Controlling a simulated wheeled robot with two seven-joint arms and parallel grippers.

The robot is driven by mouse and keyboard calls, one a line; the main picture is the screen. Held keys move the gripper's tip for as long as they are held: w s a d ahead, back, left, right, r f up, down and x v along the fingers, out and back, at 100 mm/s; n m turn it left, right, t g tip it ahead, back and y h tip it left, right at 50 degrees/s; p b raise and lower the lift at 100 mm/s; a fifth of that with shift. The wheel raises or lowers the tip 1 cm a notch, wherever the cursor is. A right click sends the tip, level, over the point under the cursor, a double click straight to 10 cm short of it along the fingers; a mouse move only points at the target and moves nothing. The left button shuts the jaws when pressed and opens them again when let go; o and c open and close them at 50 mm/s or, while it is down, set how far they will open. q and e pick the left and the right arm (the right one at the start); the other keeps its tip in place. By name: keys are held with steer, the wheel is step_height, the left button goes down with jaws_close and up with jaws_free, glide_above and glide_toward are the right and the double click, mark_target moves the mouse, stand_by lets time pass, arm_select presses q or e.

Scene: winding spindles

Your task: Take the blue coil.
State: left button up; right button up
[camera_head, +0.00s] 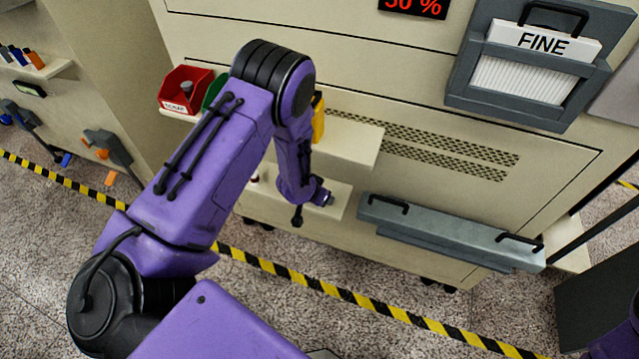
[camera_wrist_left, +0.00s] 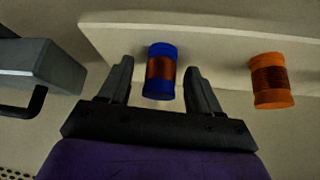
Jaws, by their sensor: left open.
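The blue coil (camera_wrist_left: 160,52) is a small spool with blue ends and a copper-brown winding, beside a pale shelf (camera_wrist_left: 225,35) in the left wrist view. My left gripper (camera_wrist_left: 160,72) is open, with one dark finger on each side of the coil. Gaps show between the coil and both fingers. I cannot tell from this view how deep the coil sits between them. In the head view my purple left arm reaches to the machine's small shelves, and I cannot make out the coil there. My right gripper is not in view.
An orange coil (camera_wrist_left: 271,80) is to the right of the blue one in the left wrist view. A grey bar-shaped part with black handles (camera_head: 450,232) is right of the shelves. A red bin (camera_head: 186,90) stands upper left. Yellow-black tape (camera_head: 330,290) crosses the floor.

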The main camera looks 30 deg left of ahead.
arm_select(q)
steer(key=shift+r, duration=0.1)
steer(key=c, duration=1.1)
